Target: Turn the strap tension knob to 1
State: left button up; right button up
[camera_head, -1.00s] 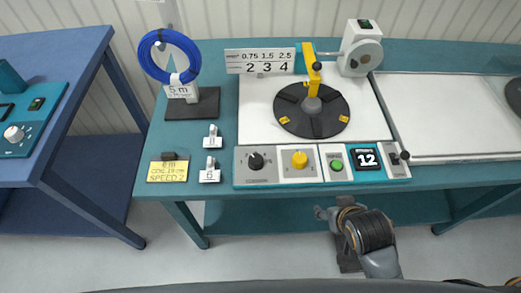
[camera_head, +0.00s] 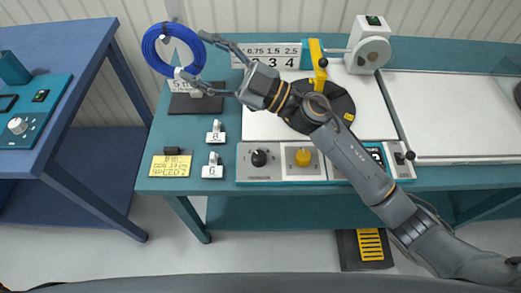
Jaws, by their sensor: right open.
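A pale round knob (camera_head: 17,125) sits on the teal device (camera_head: 45,112) on the blue table at the left; its marks are too small to read. The teal control panel on the main bench has a black knob (camera_head: 258,158) and a yellow knob (camera_head: 303,158). I cannot tell by label which is the strap tension knob. My right gripper (camera_head: 191,54) is open, its fingers spread above and below the right side of the blue cable coil (camera_head: 156,66). I cannot tell whether they touch it. My left gripper is not in view.
My right arm crosses the bench and hides part of the black turntable (camera_head: 343,103) and the panel's right part. A gap separates the two tables.

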notch_tip(320, 180, down, 3)
jog(key=s+a+n+g+h, duration=0.2)
jog(key=a+n+g, duration=0.15)
jog(key=g, duration=0.25)
jog(key=g+h, duration=0.3)
jog(key=h, duration=1.3)
send_near(259, 155)
jog(key=shift+n, duration=0.25)
jog(key=p+x, duration=0.2)
jog(key=x, duration=0.6)
jog(key=shift+s+f+p, duration=0.1)
jog(key=shift+f+p, duration=0.2)
jog(key=shift+f, duration=0.05)
jog(key=shift+c, duration=0.2)
jog(key=c, duration=1.1)
